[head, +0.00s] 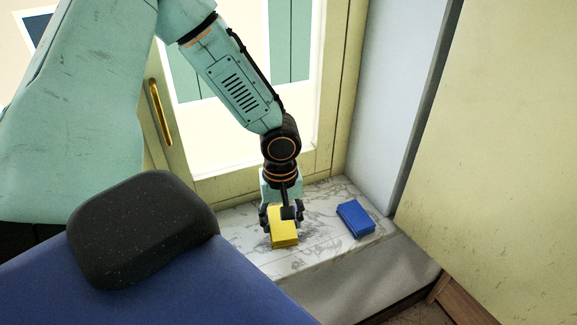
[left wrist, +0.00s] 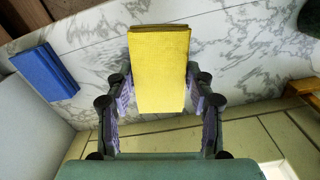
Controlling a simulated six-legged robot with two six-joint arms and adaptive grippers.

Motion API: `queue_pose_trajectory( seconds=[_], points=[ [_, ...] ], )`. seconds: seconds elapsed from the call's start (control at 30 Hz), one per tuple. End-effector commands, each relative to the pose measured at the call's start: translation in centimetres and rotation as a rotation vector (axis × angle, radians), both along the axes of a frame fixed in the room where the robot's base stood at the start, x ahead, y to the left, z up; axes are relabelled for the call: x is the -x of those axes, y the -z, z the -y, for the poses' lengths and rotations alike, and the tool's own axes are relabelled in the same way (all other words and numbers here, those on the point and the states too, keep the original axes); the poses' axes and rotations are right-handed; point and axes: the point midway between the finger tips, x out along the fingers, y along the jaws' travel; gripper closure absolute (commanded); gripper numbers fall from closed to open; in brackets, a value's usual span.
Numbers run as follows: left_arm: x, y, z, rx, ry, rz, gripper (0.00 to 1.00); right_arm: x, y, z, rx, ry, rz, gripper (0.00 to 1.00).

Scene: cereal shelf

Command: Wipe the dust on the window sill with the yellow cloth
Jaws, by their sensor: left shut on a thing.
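The yellow cloth (head: 284,238) is a folded block in my left gripper (head: 281,213), low over the marble window sill (head: 325,202). In the left wrist view the yellow cloth (left wrist: 160,70) stands between the two fingers of my left gripper (left wrist: 160,88), which are shut on it. The lower edge of the cloth looks close to the sill; I cannot tell if it touches. The white sill has grey veins, and I cannot tell dust from veining. My right gripper is not in view.
A blue folded block (head: 355,219) lies on the sill to the right of the cloth; it also shows in the left wrist view (left wrist: 45,72). The window frame (head: 240,182) with a yellow handle (head: 160,112) stands behind. A black cushion (head: 143,230) is at lower left.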

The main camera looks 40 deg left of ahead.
Motion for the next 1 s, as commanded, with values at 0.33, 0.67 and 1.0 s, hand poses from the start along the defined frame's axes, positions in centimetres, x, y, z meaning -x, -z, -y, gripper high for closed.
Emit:
queue_pose_trajectory(
  seconds=[0.33, 0.67, 1.0],
  points=[
    [1.8, -0.1, -0.6, 0.005, -0.001, 0.001, 1.0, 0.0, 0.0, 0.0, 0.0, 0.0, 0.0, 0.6],
    [3.2, -0.2, -1.3, 0.0, 0.001, 0.0, 1.0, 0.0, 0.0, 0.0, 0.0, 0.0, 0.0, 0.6],
    [1.5, -0.2, -0.8, -0.006, 0.003, 0.002, 1.0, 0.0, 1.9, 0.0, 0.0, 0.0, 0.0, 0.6]
  ],
)
